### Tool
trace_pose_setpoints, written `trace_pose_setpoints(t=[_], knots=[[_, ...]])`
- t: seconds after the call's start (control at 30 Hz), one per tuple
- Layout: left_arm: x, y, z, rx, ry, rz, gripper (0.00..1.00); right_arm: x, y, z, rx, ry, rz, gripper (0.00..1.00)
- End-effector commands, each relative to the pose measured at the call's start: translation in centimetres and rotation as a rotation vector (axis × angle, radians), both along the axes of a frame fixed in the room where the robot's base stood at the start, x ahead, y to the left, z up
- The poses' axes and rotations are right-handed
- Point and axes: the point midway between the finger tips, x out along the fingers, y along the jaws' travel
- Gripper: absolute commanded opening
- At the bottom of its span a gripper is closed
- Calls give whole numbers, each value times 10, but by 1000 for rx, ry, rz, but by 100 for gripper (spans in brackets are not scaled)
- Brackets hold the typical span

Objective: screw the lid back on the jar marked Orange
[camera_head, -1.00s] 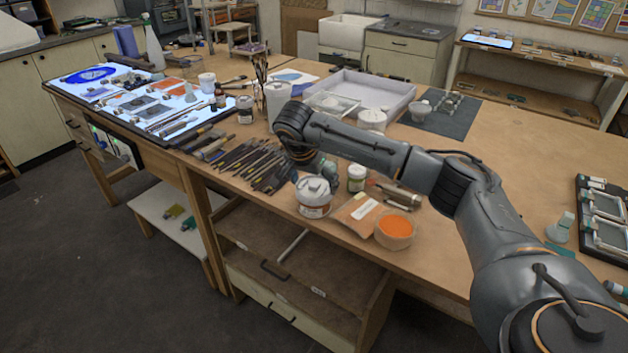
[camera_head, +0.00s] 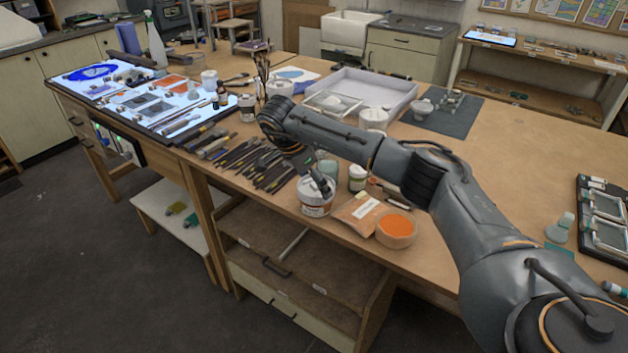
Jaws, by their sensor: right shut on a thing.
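A white jar with a reddish label (camera_head: 316,208) stands near the front edge of the wooden table; its wording is too small to read. My right arm reaches in from the right. Its gripper (camera_head: 320,184) points down at the top of this jar and is shut on what appears to be the white lid. The fingers and wrist hide much of the lid, so I cannot tell how it sits on the rim. My left gripper is not in view.
A bowl of orange powder (camera_head: 396,229) and a paper packet (camera_head: 358,212) lie right of the jar. A small jar (camera_head: 357,178) stands behind. Several tools (camera_head: 255,165) lie to the left. A lavender tray (camera_head: 385,92) is farther back. The table's right middle is clear.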

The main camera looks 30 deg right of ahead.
Motion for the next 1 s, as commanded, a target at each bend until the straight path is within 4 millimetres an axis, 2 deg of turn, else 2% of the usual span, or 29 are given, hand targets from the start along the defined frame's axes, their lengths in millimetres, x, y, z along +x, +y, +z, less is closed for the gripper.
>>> trace_pose_setpoints(t=[0.17,0.5,0.87,1.0], knots=[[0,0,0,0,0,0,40,-1,0,-2,1,6,-22,66],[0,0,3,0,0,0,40,3,0,-1,0,4,-413,66],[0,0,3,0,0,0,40,3,0,-1,0,3,-452,66],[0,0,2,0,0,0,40,4,-1,-1,0,3,-557,66]])
